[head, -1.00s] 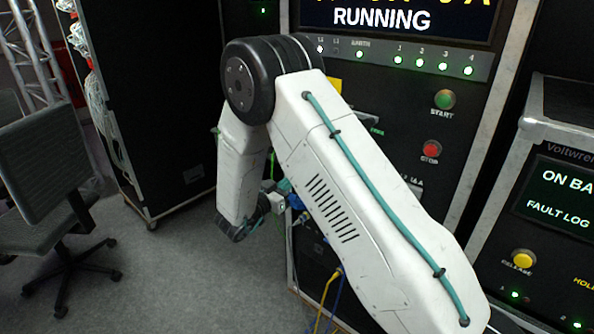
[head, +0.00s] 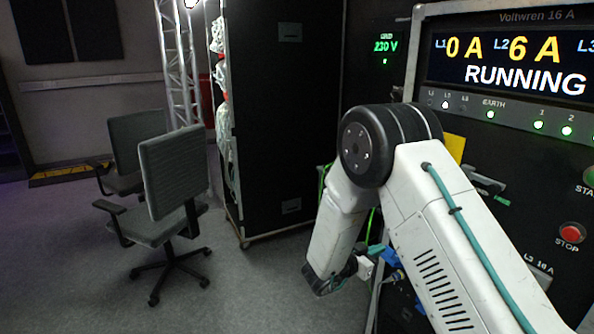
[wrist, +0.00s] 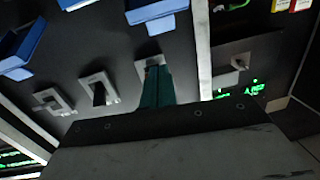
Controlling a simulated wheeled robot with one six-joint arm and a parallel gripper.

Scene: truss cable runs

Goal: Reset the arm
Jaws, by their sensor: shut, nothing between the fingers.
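My white arm with a teal cable reaches down in front of the black power cabinet (head: 480,180) in the head view. Its wrist hangs low at the cabinet's lower left, and the fingers are mostly hidden there. In the wrist view my gripper (wrist: 157,85) shows as teal fingers, shut and empty. Their tips are close to a grey switch plate (wrist: 150,62) on a dark panel; I cannot tell whether they touch it. Two more plates, a middle one (wrist: 98,90) and a left one (wrist: 52,102), sit beside it.
The cabinet's display (head: 510,55) reads RUNNING, with a red STOP button (head: 571,233) below. Blue connectors (wrist: 155,10) stick out near the fingers. A tall black rack (head: 283,110) stands left of the cabinet. Office chairs (head: 172,190) stand farther left, with open carpet (head: 230,290) in front.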

